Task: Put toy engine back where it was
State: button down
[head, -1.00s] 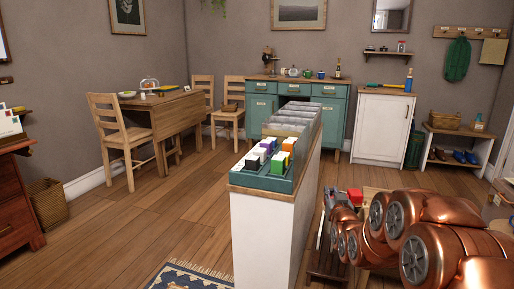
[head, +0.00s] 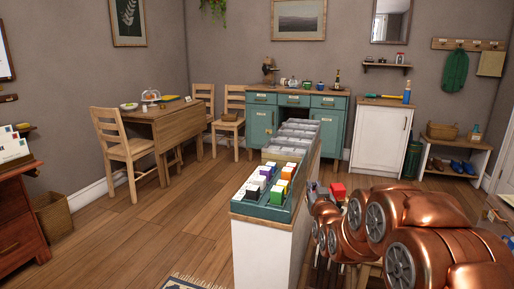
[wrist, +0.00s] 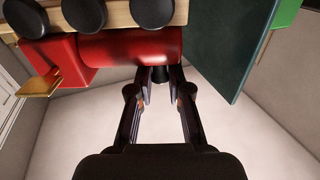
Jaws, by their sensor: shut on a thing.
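The toy engine (wrist: 130,48) shows large in the wrist view, with a red boiler, a red cab, a pale wooden base and black wheels. In the head view a small red part of the engine (head: 338,190) shows just beyond my copper arm. The rest of the engine and my gripper are mostly hidden there.
A white divider with a green tray (head: 265,205) of coloured boxes stands left of my arm. A dark green panel (wrist: 232,45) is close beside the engine in the wrist view. A teal cabinet (head: 262,120) and white cupboard (head: 378,138) stand at the back. Floor at left is open.

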notch_tip(320, 180, up, 25)
jog(key=p, duration=2.3)
jog(key=shift+d, duration=0.1)
